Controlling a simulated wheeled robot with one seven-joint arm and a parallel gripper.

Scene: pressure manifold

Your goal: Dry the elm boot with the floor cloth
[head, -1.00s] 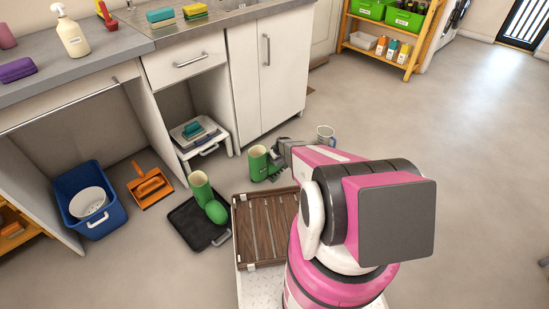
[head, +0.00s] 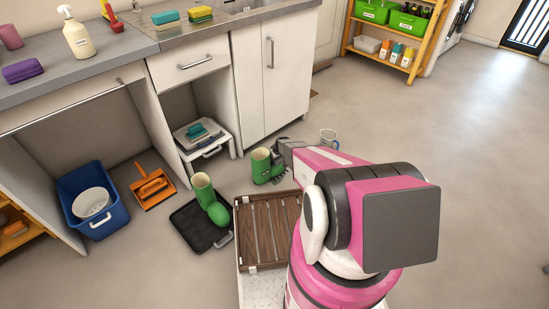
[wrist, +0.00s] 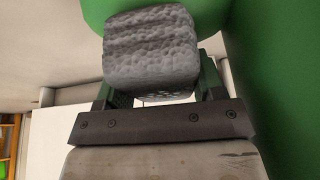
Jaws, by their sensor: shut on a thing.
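A green boot (head: 261,167) stands upright on the floor in front of the white cabinet. It also fills the top and right side of the wrist view (wrist: 285,70). A second green boot (head: 203,190) is on the black tray; no label shows which one is elm. My gripper (head: 277,164) is beside the standing boot, at its right. In the wrist view, my gripper (wrist: 157,92) is shut on a grey, rough-textured lump (wrist: 150,50), seemingly the floor cloth. The lump is close against the green surface; I cannot tell whether it touches.
The black tray (head: 188,232) and a brown slatted wooden tray (head: 247,260) lie left of my arm. A blue tub (head: 113,217) and an orange dustpan (head: 143,201) are farther left.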

